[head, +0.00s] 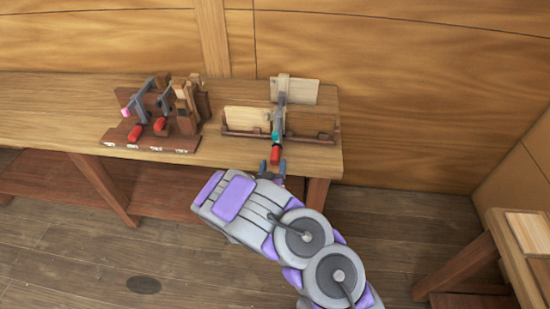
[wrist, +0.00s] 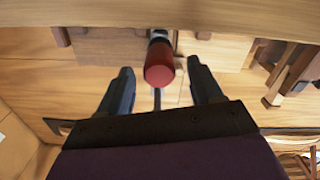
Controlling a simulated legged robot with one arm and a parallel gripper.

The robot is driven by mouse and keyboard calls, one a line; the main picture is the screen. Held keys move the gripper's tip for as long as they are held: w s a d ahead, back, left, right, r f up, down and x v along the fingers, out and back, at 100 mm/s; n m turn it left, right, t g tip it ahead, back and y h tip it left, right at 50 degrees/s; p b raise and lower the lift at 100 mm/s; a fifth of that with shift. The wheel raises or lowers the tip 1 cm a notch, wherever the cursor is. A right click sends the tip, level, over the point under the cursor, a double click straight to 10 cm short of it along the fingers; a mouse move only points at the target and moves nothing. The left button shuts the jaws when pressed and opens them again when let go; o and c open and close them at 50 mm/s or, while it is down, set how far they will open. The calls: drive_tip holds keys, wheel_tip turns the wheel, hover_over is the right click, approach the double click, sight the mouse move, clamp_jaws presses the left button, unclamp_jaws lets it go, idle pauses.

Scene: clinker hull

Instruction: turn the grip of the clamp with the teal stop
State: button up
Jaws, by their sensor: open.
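The clamp with the teal stop (head: 276,135) is on the wooden bench, its grey bar (head: 281,100) running between wooden boards. Its red grip (head: 275,155) points toward me, near the bench's front edge. In the wrist view the red grip (wrist: 159,70) shows end-on, between and beyond the fingertips. My gripper (head: 272,167) is open, just in front of the grip, and it also shows in the wrist view (wrist: 160,78) with a finger on each side of the grip. I see no finger touching it. The teal stop is not clear in the wrist view.
A wooden rack (head: 150,137) with more clamps, two with red grips and one with a pink part, stands to the left on the bench (head: 50,108). Another wooden table (head: 500,245) is at the lower right. The floor between is clear.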

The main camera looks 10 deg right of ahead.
sight(275, 156)
drive_tip(key=shift+b+x, duration=0.55)
drive_tip(key=shift+x, duration=2)
drive_tip(key=c, duration=1)
